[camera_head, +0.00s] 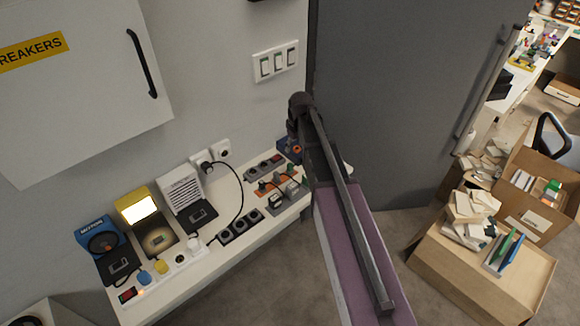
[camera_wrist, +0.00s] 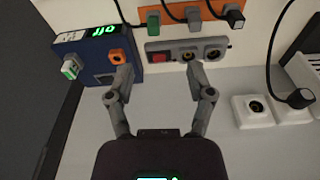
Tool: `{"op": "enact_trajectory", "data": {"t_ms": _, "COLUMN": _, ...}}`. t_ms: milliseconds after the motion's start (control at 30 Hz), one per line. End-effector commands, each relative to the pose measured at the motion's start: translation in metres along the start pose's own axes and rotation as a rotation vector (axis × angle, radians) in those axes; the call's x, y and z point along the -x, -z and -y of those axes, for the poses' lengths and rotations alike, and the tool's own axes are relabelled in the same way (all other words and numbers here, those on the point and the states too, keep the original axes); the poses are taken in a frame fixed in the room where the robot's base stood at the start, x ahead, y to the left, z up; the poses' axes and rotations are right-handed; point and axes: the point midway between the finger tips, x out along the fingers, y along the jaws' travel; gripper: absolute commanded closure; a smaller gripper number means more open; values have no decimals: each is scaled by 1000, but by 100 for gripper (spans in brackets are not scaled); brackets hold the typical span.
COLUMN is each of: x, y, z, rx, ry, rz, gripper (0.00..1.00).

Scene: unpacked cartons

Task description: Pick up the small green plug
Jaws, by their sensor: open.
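In the wrist view, a small plug with a green face and pale body (camera_wrist: 70,67) sits at the left end of a dark blue box (camera_wrist: 95,52) with a lit green "off" display. Another green plug (camera_wrist: 153,21), with a dark cord, sits in an orange strip (camera_wrist: 185,8) at the top. My gripper (camera_wrist: 160,80) is open and empty, its fingers spread below a grey socket strip and right of the blue box. In the head view my gripper (camera_head: 295,125) is above the shelf's far end, near the blue box (camera_head: 289,150); its fingers are hard to make out there.
The grey strip (camera_wrist: 190,50) has a red switch and sockets. A black plug with a cord (camera_wrist: 301,98) is in a wall socket. The white shelf (camera_head: 185,275) is crowded with devices. A grey door (camera_head: 400,90) stands right of my arm; cartons (camera_head: 480,270) lie beyond.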

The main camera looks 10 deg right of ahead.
Motion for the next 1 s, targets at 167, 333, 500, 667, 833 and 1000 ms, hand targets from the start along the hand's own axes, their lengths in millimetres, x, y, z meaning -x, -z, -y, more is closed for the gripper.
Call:
{"op": "enact_trajectory", "data": {"t_ms": 167, "x": -3, "y": 20, "z": -12, "rx": 54, "ry": 4, "rz": -10, "gripper": 31}}
{"op": "enact_trajectory", "data": {"t_ms": 333, "x": -3, "y": 20, "z": -12, "rx": 60, "ry": 4, "rz": -11, "gripper": 31}}
{"op": "enact_trajectory", "data": {"t_ms": 500, "x": -3, "y": 20, "z": -12, "rx": 59, "ry": 4, "rz": -10, "gripper": 31}}
{"op": "enact_trajectory", "data": {"t_ms": 667, "x": -7, "y": 20, "z": -12, "rx": 58, "ry": 4, "rz": -10, "gripper": 31}}
{"op": "enact_trajectory", "data": {"t_ms": 833, "x": -18, "y": 19, "z": -12, "rx": 58, "ry": 4, "rz": -10, "gripper": 31}}
{"op": "enact_trajectory", "data": {"t_ms": 1000, "x": -32, "y": 20, "z": -12, "rx": 58, "ry": 4, "rz": -10, "gripper": 31}}
